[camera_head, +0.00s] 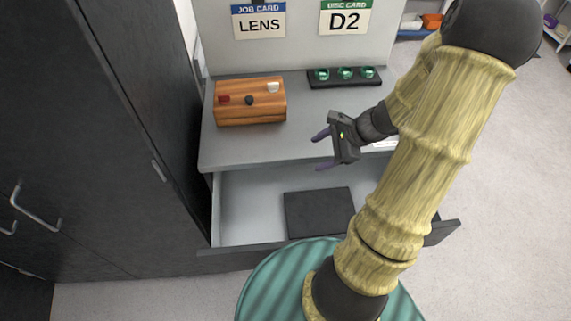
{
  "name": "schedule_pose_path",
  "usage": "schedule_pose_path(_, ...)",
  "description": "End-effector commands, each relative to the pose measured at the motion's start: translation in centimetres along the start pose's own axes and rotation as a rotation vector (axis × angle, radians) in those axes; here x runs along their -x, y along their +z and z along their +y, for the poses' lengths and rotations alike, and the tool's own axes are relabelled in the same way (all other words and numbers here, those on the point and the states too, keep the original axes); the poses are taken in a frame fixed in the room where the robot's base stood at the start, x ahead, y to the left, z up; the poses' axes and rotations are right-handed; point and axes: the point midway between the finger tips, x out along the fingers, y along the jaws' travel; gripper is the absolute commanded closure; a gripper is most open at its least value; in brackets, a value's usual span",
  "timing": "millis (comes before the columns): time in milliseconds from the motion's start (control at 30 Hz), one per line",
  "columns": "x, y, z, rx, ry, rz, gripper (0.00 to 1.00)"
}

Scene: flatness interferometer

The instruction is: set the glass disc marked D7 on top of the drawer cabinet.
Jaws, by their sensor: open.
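The drawer cabinet (240,152) has a grey top. Its drawer (248,200) is pulled open, with a flat dark pad (318,213) lying inside. Three green glassy discs sit in a black rack (345,84) at the back of the top: left disc (321,74), middle disc (345,72), right disc (367,71). I cannot read any marking on them, and no D7 is legible. My gripper (322,150) is open and empty, pointing left over the front of the top, apart from the discs.
A wooden box (250,107) with small red, black and white parts stands left on the top. A job card (259,20) reads LENS; a disc card (345,17) reads D2. A tall dark cabinet (110,130) stands left. A white item (380,145) is partly behind my arm.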

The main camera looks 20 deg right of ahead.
Motion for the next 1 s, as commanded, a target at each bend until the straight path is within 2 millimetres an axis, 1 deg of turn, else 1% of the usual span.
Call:
schedule_pose_path(33, -0.5, 1.3, 0.7, 0.100, 0.057, 0.033, 0.34)
schedule_pose_path(100, -0.9, 2.5, 1.7, 0.234, 0.129, 0.078, 0.34)
schedule_pose_path(300, -1.2, 5.5, 4.1, 0.631, 0.308, 0.190, 0.34)
schedule_pose_path(500, -0.8, 8.2, 5.6, 1.042, 0.444, 0.281, 0.34)
schedule_pose_path(700, -0.2, 11.3, 6.4, 1.460, 0.532, 0.349, 0.34)
schedule_pose_path(833, 0.0, 12.9, 6.7, 1.674, 0.559, 0.375, 0.34)
schedule_pose_path(900, 0.2, 13.3, 6.8, 1.739, 0.566, 0.382, 0.34)
schedule_pose_path(1000, 0.2, 13.5, 6.8, 1.775, 0.570, 0.385, 0.34)
